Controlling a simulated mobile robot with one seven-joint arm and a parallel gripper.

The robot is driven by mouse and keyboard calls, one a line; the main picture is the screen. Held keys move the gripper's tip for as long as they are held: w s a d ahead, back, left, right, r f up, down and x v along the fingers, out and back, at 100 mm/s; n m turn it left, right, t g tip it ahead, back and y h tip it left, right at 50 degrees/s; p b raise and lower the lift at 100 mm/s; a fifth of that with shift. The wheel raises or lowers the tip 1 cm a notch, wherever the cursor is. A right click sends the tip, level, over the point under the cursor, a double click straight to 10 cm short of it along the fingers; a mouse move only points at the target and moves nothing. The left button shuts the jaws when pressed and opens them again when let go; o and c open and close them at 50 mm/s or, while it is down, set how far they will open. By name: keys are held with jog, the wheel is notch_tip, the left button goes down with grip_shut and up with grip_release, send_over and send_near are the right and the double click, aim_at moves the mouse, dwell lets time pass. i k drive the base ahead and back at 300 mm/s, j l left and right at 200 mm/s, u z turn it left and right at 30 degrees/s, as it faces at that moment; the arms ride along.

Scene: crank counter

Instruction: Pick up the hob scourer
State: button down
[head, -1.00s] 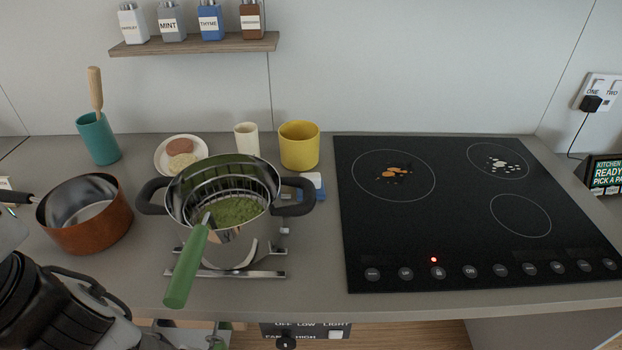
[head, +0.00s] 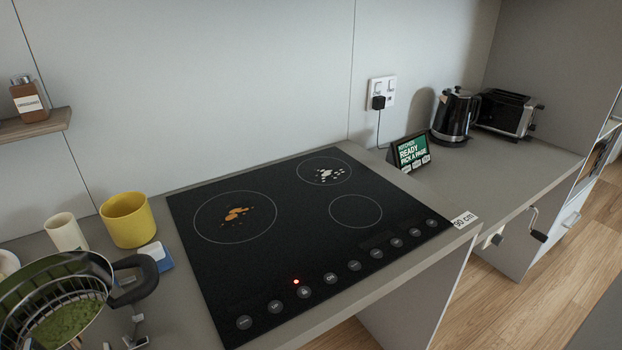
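A small blue and white block (head: 158,256), which looks like the hob scourer, lies on the counter just left of the black hob (head: 290,225). It sits in front of the yellow pot (head: 128,220) and behind the steel pot's black handle (head: 136,281), which hides part of it. The hob carries an orange-brown spill (head: 235,215) on its left ring and white spots (head: 328,174) on its back ring. My gripper is not in view.
The steel pot (head: 105,318) with green contents stands at the lower left, near a cream cup (head: 65,232). A display (head: 410,152), kettle (head: 454,116) and toaster (head: 506,113) stand at the right. A crank (head: 534,227) sticks out below the counter. The hob's front half is clear.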

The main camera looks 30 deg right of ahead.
aim_at(161, 254)
jog(key=k, duration=0.25)
jog(key=k+u, duration=0.1)
jog(key=u, duration=0.25)
jog(key=k+l+u, duration=0.1)
jog(key=u, duration=0.2)
jog(key=l+u, duration=0.35)
jog(key=k+l+u, duration=0.3)
jog(key=l, duration=0.25)
jog(key=k+l+u, duration=0.1)
jog(key=l, duration=0.4)
jog(key=k+l+u, duration=0.1)
jog(key=l, duration=0.7)
jog(key=i+l, duration=0.15)
jog(key=l, duration=0.15)
jog(key=i+l, duration=0.1)
jog(key=i, duration=0.25)
jog(key=i+l, duration=0.1)
jog(key=i, duration=0.2)
